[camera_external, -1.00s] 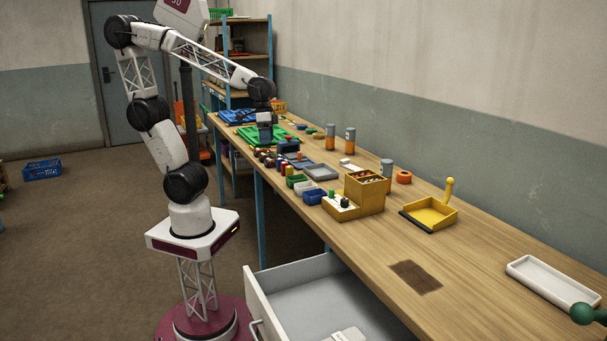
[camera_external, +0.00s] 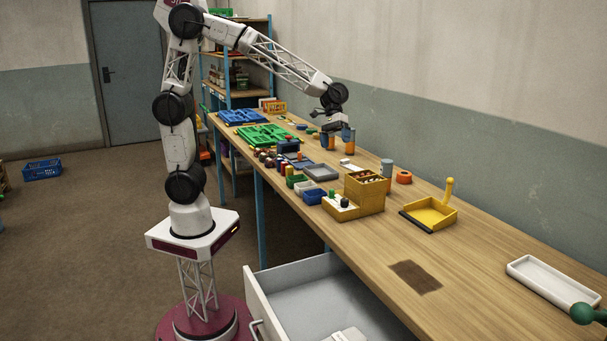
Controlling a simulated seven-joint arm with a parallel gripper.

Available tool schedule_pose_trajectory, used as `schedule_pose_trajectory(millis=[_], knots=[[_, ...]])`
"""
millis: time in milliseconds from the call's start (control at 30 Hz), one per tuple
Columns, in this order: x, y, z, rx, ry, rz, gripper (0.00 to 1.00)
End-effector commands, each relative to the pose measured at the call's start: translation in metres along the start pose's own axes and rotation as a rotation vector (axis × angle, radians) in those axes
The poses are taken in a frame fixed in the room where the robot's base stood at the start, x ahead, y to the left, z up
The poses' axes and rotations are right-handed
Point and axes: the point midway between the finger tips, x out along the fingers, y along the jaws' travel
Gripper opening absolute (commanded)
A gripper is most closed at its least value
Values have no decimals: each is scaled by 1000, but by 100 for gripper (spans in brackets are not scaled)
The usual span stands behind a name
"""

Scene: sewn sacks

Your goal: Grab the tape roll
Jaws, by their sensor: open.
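The tape roll (camera_external: 403,177) looks like a small orange ring with a dark centre. It lies on the workbench near the wall, just right of a grey-capped bottle and behind the yellow wooden box. My gripper (camera_external: 337,140) is open, with blue fingers pointing down. It is farther along the bench, to the left of the tape roll and apart from it. In the picture its fingers overlap two orange bottles, partly hiding them. I cannot tell whether it touches them.
A grey-capped bottle (camera_external: 386,168) and a yellow box (camera_external: 365,192) stand close to the tape roll. A yellow dustpan (camera_external: 430,213) lies to its right. Green trays (camera_external: 268,135) and several small bins fill the left bench. Bare wood surrounds the dark patch (camera_external: 415,277).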

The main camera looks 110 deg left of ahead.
Motion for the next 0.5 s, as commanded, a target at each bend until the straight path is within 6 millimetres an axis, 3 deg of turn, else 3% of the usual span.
schedule_pose_trajectory(millis=[33, 500], knots=[[0, 5, -17, -41, -12, 16, 100], [3, 36, -157, -394, -138, 181, 100]])
